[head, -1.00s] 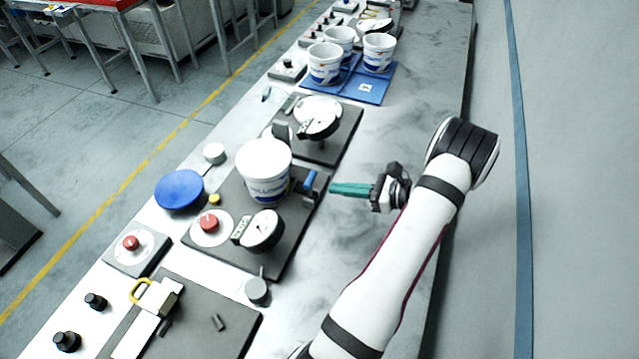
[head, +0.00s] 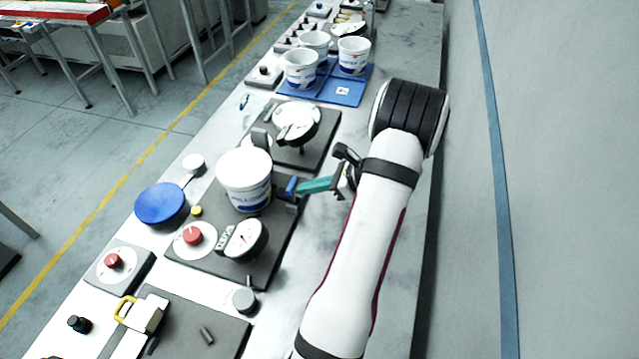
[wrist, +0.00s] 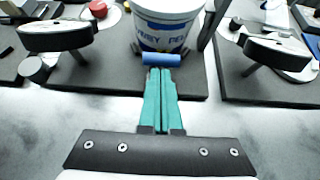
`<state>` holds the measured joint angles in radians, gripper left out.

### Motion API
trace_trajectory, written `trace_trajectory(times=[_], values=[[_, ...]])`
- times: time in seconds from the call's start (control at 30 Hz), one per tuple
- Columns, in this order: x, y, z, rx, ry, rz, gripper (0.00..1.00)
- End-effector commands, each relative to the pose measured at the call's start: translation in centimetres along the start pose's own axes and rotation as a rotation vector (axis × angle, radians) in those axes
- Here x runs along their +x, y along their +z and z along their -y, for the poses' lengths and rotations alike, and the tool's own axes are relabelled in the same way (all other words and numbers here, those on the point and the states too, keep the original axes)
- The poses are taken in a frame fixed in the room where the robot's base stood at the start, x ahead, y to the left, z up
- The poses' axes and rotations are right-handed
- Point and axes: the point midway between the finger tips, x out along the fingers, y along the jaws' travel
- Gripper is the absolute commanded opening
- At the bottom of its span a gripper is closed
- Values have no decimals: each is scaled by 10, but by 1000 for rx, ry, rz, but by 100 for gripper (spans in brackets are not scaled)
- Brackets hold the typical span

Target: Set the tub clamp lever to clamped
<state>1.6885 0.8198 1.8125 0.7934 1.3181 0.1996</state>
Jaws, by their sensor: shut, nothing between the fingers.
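A white tub (head: 243,178) with blue print stands upright on a dark base plate (head: 215,258). The blue handle of the clamp lever (head: 291,187) is at the tub's right side, near the plate's edge. In the wrist view the blue handle (wrist: 161,59) lies crosswise in front of the tub (wrist: 165,28). My gripper (head: 302,188) has green fingers, shut and empty. In the wrist view its fingertips (wrist: 161,72) are right at the handle and appear to touch it. The lever's arm and pivot are mostly hidden.
A gauge (head: 243,239) and a red knob (head: 193,236) stand on the same plate. Another gauge (head: 297,122) stands on the plate behind. Several tubs sit on a blue tray (head: 343,90) farther back. The bench right of the plate is clear.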

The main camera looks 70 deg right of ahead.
Motion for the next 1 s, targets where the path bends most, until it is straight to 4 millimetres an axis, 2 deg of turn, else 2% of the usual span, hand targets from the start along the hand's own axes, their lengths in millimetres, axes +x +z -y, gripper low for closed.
trace_trajectory(times=[0.37, 1.0], values=[[1, 1, 0, -1, 0, -5, 0], [7, 12, 0, -3, 0, -149, 0]])
